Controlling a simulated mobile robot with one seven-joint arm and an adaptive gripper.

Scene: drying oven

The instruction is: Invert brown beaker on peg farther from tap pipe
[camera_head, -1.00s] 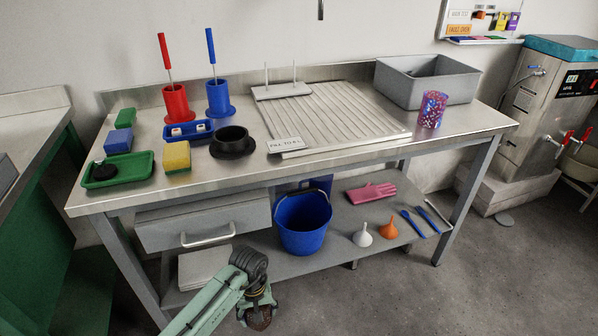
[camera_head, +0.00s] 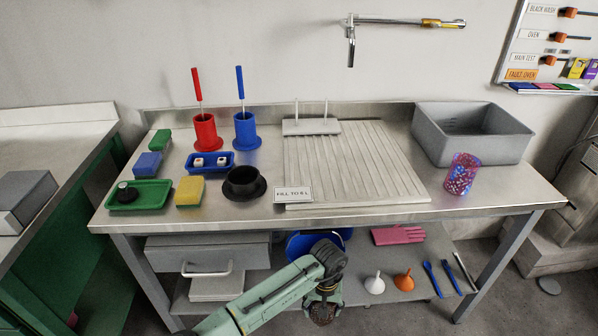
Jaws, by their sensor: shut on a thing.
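My gripper (camera_head: 322,308) is low in front of the bench, beside the lower shelf. It is shut on a dark brown thing, which looks like the brown beaker (camera_head: 321,314); the fingers hide much of it and I cannot tell its tilt. The peg stand (camera_head: 311,127) is at the back of the bench, behind the ribbed drainboard. It has two bare upright pegs, a left peg (camera_head: 297,109) and a right peg (camera_head: 325,109). The tap pipe (camera_head: 351,50) comes from the wall, up and right of the stand, so the left peg is farther from it.
The drainboard (camera_head: 350,165) is clear except for a "FILL TO" sign (camera_head: 293,194) at its front left corner. Red (camera_head: 205,130) and blue (camera_head: 246,130) brush holders stand left of the pegs. A grey basin (camera_head: 470,135) and a patterned cup (camera_head: 461,174) are at right.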

